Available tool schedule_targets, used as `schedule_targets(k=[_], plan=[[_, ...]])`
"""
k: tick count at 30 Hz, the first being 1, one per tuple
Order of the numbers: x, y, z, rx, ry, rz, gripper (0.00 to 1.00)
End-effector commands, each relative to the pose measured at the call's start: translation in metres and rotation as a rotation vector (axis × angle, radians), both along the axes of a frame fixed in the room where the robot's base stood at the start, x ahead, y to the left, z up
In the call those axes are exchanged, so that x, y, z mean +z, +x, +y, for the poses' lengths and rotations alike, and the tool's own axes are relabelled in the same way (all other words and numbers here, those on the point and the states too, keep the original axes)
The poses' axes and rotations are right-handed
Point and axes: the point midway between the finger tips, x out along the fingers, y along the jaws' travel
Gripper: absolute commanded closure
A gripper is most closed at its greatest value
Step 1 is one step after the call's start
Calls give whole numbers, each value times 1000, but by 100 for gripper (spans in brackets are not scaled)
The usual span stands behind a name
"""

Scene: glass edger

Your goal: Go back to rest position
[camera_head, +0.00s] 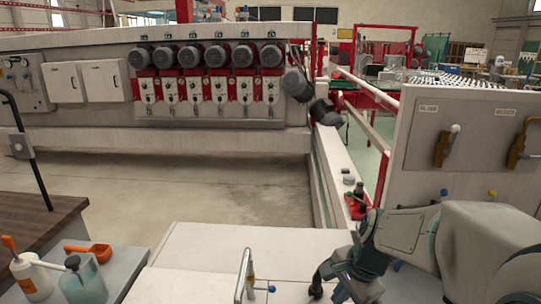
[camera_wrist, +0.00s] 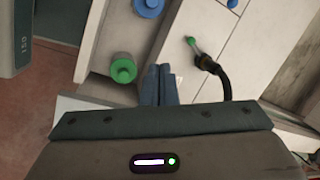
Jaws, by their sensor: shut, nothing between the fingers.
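My gripper (camera_wrist: 158,85) shows in the wrist view with its two dark blue-grey fingers together and nothing between them. It points down over pale panels. In the head view my arm reaches in from the right edge and bends down at the lower right, beside the white cabinet top (camera_head: 225,250). The fingertips are hard to make out there.
Below the fingers are a green round knob (camera_wrist: 123,68), a blue one (camera_wrist: 148,6) and a black curved handle (camera_wrist: 213,67). A lever panel (camera_head: 470,140) stands close to my arm. Bottles (camera_head: 84,280) and an orange scoop (camera_head: 90,252) sit lower left. Open floor lies mid-left.

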Motion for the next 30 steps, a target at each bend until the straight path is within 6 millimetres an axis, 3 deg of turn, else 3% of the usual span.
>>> schedule_targets(k=[6,13,18,30], plan=[[29,-55,6,522,-188,-136,100],[40,-95,3,931,-375,-201,100],[41,-106,1,1054,-435,-210,100],[42,-107,1,1065,-440,-210,100]])
